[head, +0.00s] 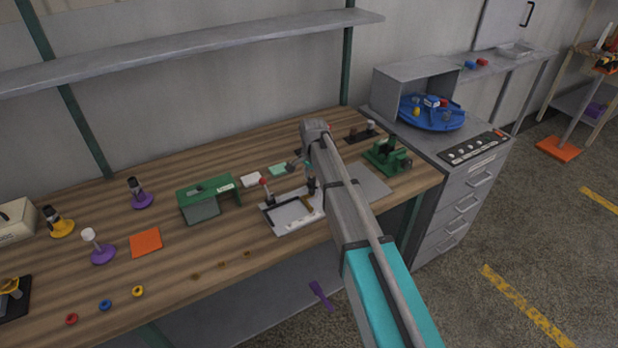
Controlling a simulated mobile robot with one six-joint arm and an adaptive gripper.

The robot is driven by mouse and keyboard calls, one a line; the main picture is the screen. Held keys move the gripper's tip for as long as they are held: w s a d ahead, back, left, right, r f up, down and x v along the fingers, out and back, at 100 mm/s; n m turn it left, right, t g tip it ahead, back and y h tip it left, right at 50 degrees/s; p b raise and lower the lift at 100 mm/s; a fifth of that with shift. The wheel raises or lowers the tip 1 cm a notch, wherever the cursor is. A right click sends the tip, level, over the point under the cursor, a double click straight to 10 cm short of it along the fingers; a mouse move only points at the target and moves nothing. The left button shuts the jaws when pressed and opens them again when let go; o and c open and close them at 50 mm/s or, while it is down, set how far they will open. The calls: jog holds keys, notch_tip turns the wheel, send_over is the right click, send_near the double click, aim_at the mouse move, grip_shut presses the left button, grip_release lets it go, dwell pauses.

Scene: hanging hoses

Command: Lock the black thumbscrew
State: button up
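I cannot make out the black thumbscrew for certain. A white fixture plate (285,222) with a black angled frame lies on the bench in front of my arm. A red-knobbed lever (264,182) stands at its back left corner, and a brownish-gold piece (308,203) sits at its right. A small dark upright part (311,184) shows there beside my arm; it is too small to tell whether it is a screw or part of my gripper. My arm reaches over the bench to this fixture, and its links hide most of the gripper, so its opening does not show.
A green vise-like device (387,156) stands right of my arm. A green bracket (208,194) stands to the left, with an orange square (146,242) beyond it. Small coloured rings line the front edge. A shelf (190,46) spans above. A grey cabinet (440,150) borders the right.

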aim_at(312, 178)
jog(key=shift+o, duration=0.4)
jog(key=shift+w, duration=0.15)
jog(key=shift+r, duration=0.1)
jog(key=shift+w+r+n+p, duration=0.1)
jog(key=shift+r+n+p, duration=0.45)
jog(key=shift+p, duration=0.15)
notch_tip(312, 178, up, 12)
jog(key=n+p, duration=1.2)
jog(key=shift+r, duration=0.25)
jog(key=shift+f, duration=0.1)
